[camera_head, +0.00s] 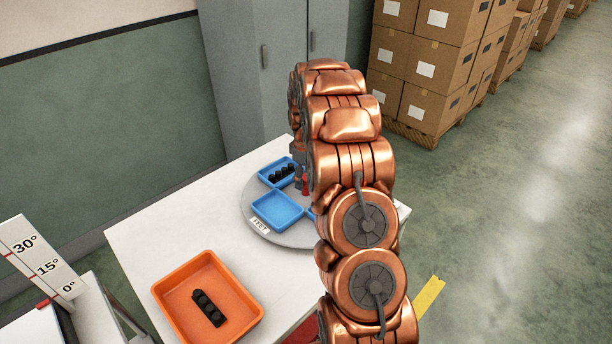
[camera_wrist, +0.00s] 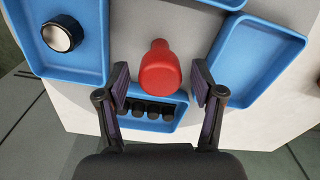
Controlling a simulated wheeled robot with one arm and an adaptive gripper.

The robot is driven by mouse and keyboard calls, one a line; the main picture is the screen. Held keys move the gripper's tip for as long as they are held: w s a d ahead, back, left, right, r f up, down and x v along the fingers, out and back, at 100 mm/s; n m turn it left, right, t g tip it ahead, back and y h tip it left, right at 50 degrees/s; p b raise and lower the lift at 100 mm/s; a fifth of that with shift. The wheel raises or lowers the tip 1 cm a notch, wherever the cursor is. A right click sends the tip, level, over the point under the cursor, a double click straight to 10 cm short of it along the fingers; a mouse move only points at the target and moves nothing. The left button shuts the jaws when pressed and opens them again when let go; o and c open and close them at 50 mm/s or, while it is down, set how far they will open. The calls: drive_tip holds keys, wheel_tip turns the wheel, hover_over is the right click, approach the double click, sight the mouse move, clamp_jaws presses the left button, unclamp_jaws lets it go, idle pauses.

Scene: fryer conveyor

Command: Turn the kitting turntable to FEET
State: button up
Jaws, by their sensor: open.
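The kitting turntable is a grey disc (camera_head: 252,212) on the white table, carrying blue trays and a small white label (camera_head: 260,226) at its near edge; the lettering is too small to read surely. A red knob (camera_wrist: 160,68) stands up between the trays; a bit of it shows in the head view (camera_head: 305,184). My gripper (camera_wrist: 160,76) is open, with one finger on each side of the knob and a gap on both sides. Whether the fingertips are level with the knob is unclear. In the head view my arm hides most of the gripper and the turntable's right side.
One blue tray (camera_wrist: 178,112) holds several black pieces, another (camera_wrist: 85,65) a round black-and-silver part; a third (camera_wrist: 262,62) is empty. An orange bin (camera_head: 247,290) with a black piece sits at the table's front. An angle scale (camera_head: 40,255) stands left. A grey cabinet (camera_head: 240,90) is behind.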

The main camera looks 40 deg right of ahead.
drive_tip(key=shift+c, duration=0.4)
clamp_jaws()
drive_tip(key=shift+d, duration=0.1)
